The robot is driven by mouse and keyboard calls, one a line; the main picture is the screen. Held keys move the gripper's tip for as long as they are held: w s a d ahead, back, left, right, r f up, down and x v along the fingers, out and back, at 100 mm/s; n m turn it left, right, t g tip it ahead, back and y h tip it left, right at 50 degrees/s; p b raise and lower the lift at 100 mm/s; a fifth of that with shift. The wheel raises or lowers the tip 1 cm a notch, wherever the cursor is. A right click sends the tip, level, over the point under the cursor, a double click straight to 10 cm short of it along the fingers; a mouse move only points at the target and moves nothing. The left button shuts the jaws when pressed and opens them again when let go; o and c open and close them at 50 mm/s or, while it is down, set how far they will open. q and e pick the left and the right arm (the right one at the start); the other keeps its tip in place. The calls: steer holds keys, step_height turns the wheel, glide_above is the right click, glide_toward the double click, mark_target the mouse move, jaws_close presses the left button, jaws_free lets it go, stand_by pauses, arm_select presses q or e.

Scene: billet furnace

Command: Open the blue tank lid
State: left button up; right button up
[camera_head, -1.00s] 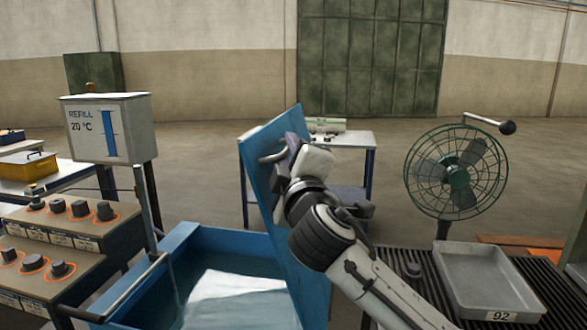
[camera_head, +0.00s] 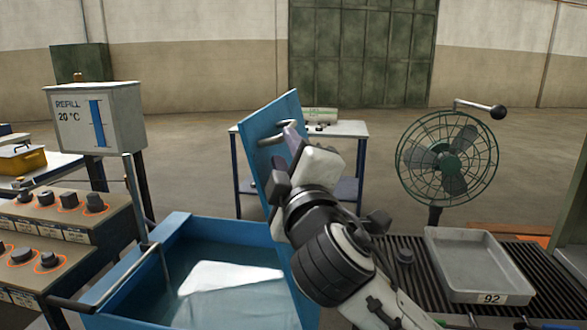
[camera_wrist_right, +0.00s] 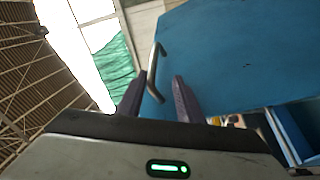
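The blue tank (camera_head: 170,250) stands at lower centre in the head view, with water and a pale reflection inside. Its blue lid (camera_head: 264,118) is raised and steeply tilted along the tank's right side. The lid also fills the upper right of the right wrist view (camera_wrist_right: 235,50). A grey bar handle (camera_wrist_right: 153,72) is on the lid's face. My right gripper (camera_head: 290,150) is at the lid, by the handle. In the wrist view its two dark fingers (camera_wrist_right: 159,98) are spread apart, with the handle's lower end in the gap between them. My left gripper is out of view.
A control panel with knobs (camera_head: 68,200) and a refill gauge box (camera_head: 97,118) stand left of the tank. To the right are a green fan (camera_head: 447,158) and a grey tray (camera_head: 480,266) on a ribbed conveyor (camera_head: 412,270). A table (camera_head: 345,130) stands behind the lid.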

steer(key=v, duration=1.1)
stand_by(0.6)
steer(key=shift+s+d, duration=0.1)
steer(key=shift+p, duration=0.4)
steer(key=shift+f, duration=0.1)
